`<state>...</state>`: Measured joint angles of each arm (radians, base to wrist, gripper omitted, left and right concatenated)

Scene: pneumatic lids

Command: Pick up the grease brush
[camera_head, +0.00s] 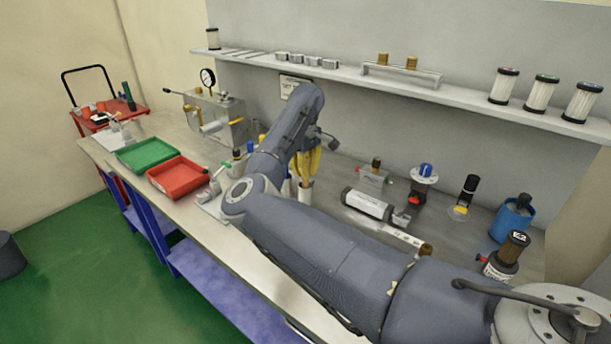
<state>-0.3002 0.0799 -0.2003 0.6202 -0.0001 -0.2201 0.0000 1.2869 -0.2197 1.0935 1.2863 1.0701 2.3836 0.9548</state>
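My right arm reaches in from the lower right, bends over the bench and comes down near its middle. My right gripper (308,165) shows as yellow fingers pointing down, just above a small pale upright cup or cylinder (305,191). The fingertips are small and overlap the things below, so their gap and any hold are unclear. I cannot pick out the grease brush for certain; it may be hidden by the gripper or arm. A long pale item with a brown end (427,249) lies right of my forearm, partly covered. My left gripper is not in view.
A green tray (146,142) and a red tray (157,185) stand on the left of the metal bench. A wall shelf (460,97) with filters runs behind.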

